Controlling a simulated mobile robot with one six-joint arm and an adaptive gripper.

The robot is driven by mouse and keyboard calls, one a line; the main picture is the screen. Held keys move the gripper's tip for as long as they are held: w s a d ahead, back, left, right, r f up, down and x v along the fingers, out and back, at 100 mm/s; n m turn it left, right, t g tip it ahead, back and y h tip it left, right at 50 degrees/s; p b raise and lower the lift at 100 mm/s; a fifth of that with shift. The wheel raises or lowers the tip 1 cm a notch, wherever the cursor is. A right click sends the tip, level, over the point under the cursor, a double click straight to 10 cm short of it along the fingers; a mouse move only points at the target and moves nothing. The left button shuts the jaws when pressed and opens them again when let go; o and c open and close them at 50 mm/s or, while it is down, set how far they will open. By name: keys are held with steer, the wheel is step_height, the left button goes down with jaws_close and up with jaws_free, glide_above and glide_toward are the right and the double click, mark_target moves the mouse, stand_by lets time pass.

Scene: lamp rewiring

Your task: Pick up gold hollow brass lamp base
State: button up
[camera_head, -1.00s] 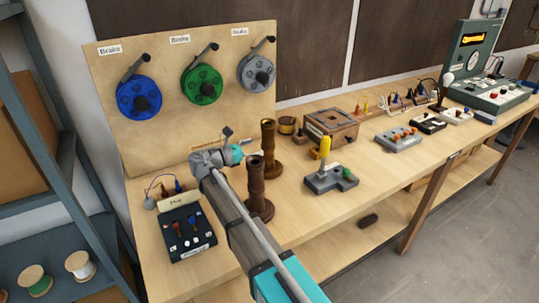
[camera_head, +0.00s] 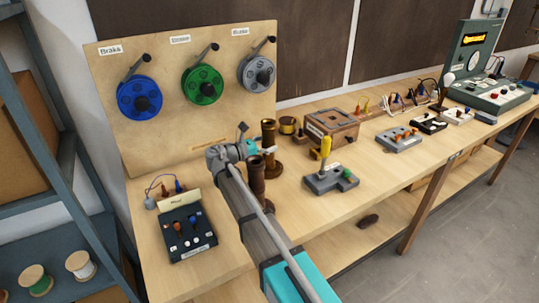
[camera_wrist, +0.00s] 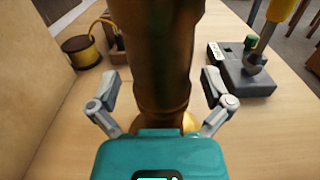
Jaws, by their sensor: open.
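The gold-brown hollow lamp base (camera_head: 270,142) stands upright on the bench, a tall turned column on a round foot. In the wrist view the column (camera_wrist: 158,45) rises between my two fingers, with a golden edge of its foot showing low at the right. My gripper (camera_wrist: 160,88) is open, with one finger on each side of the column and gaps visible on both sides. In the head view my gripper (camera_head: 264,150) is at the column's mid height, partly hidden. A second, darker brown lamp base (camera_head: 256,182) stands nearer the camera, partly behind my arm.
A spool of gold wire (camera_head: 287,125) and a wooden box (camera_head: 332,131) stand behind to the right. A grey fixture with a yellow handle (camera_head: 331,180) is at the right. A black switch box (camera_head: 187,233) is at the left, below the reel board (camera_head: 165,135).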

jaws_close()
stand_by(0.4)
steer(key=shift+r, duration=0.15)
step_height(320, 180, up, 10)
steer(key=p, duration=1)
stand_by(0.8)
